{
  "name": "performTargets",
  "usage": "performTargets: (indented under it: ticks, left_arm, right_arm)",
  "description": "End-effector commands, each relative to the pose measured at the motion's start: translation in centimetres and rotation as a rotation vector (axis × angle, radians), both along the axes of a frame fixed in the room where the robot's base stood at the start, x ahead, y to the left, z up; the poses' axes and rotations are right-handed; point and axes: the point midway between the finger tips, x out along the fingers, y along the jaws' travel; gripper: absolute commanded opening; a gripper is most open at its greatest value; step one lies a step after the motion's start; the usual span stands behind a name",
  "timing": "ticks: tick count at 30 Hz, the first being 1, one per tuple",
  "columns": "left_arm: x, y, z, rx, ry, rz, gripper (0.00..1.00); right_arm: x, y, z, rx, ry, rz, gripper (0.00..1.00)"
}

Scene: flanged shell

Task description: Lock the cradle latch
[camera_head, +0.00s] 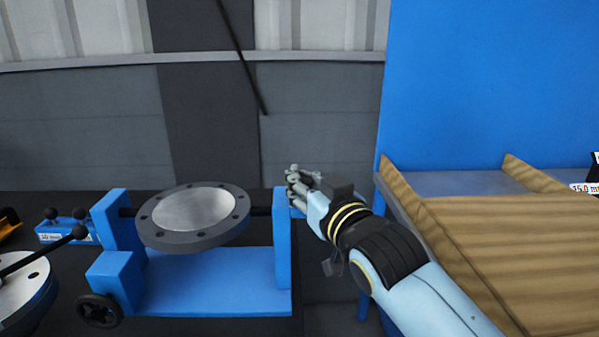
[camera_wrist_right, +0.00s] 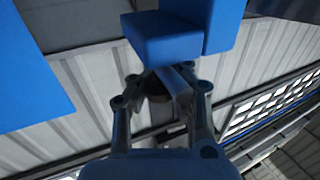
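The blue cradle (camera_head: 215,285) stands on the dark surface at left centre in the head view. A grey flanged disc (camera_head: 195,210) with bolt holes sits tilted on a dark shaft between its two uprights. My right gripper (camera_head: 295,182) is at the top of the right upright (camera_head: 283,245). In the right wrist view the fingers (camera_wrist_right: 160,75) stand apart close under a blue block (camera_wrist_right: 165,40). A grey bar (camera_wrist_right: 177,82) shows between them; I cannot tell whether they grip it. No latch can be made out clearly. My left gripper is out of view.
A black handwheel (camera_head: 99,310) is at the cradle's lower left. A blue block with black knobs (camera_head: 67,228) and a round metal part with a lever (camera_head: 25,292) lie further left. A ribbed brown tray (camera_head: 490,250) and a blue panel (camera_head: 490,80) are at right.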

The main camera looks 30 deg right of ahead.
Motion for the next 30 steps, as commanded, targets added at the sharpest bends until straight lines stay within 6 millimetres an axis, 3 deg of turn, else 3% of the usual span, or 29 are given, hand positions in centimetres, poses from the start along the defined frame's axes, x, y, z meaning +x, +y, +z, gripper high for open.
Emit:
performTargets:
  ticks: [4,15,23,26,30]
  left_arm:
    - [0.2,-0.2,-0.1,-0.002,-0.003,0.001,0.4]
    - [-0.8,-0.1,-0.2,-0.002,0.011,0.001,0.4]
    - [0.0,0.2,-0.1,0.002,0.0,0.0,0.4]
    - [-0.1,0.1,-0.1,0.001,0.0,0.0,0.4]
    - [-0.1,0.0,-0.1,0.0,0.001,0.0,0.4]
  right_arm:
    - [-0.3,0.0,-0.8,0.0,0.017,-0.001,0.0]
    - [-0.2,0.0,-0.7,0.002,0.013,-0.001,0.46]
    - [-0.3,0.0,-0.6,0.002,0.011,0.0,0.46]
    - [-1.2,0.1,-0.6,0.002,0.012,-0.001,0.46]
    - [-3.9,0.2,-0.7,0.003,0.014,-0.001,0.46]
